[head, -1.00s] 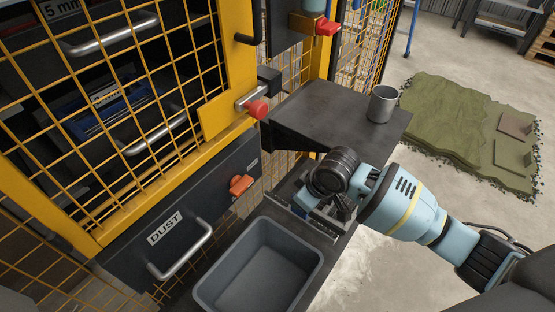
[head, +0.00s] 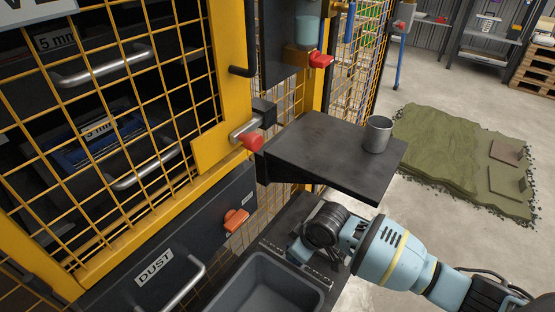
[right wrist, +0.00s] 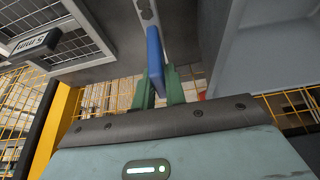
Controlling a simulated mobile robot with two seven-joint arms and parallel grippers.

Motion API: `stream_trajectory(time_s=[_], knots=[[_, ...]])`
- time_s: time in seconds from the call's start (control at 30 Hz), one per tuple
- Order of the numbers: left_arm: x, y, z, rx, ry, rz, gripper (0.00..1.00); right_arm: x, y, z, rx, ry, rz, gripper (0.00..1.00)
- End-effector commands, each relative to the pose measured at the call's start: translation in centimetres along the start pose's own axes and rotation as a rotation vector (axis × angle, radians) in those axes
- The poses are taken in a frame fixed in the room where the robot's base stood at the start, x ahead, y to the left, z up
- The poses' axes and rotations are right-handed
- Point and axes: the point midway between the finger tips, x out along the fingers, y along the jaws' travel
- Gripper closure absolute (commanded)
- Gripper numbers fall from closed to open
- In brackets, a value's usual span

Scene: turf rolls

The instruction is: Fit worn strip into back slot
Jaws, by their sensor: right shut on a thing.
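My right gripper (head: 302,252) is low over the ledge behind the grey bin in the head view; its wrist hides part of that ledge. In the right wrist view, the gripper's green fingers (right wrist: 158,88) are shut on a narrow blue piece (right wrist: 155,58). A grey metal bar with holes (right wrist: 147,14) lies in line with its far end; I cannot tell whether they are joined. The blue piece may be the worn strip, but I cannot see wear on it. I cannot make out the back slot clearly. My left gripper is not in view.
The grey bin (head: 243,279) stands at the front. A dark shelf (head: 318,150) with a grey cup (head: 377,134) juts out above the ledge. The yellow mesh guard (head: 190,160), red knob (head: 252,142) and DUST drawer (head: 155,268) are at left.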

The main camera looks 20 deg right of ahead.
Motion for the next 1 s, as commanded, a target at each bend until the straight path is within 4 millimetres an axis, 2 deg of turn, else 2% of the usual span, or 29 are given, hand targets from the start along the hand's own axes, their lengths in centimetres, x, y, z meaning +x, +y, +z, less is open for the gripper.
stream_trajectory(time_s=[0.23, 0.83, 0.87, 1.0], knots=[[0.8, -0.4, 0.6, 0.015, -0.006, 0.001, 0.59, 3.0, -0.1, 1.3, 0.0, -0.002, -0.001, 1.0], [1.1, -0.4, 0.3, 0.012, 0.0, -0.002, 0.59, 3.8, 0.0, 1.6, 0.0, 0.0, -0.001, 1.0], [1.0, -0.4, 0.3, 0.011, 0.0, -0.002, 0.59, 3.9, 0.0, 1.6, 0.0, -0.001, -0.001, 0.85], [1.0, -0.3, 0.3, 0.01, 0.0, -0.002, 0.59, 3.8, 0.0, 1.6, 0.0, -0.002, -0.001, 0.67]])
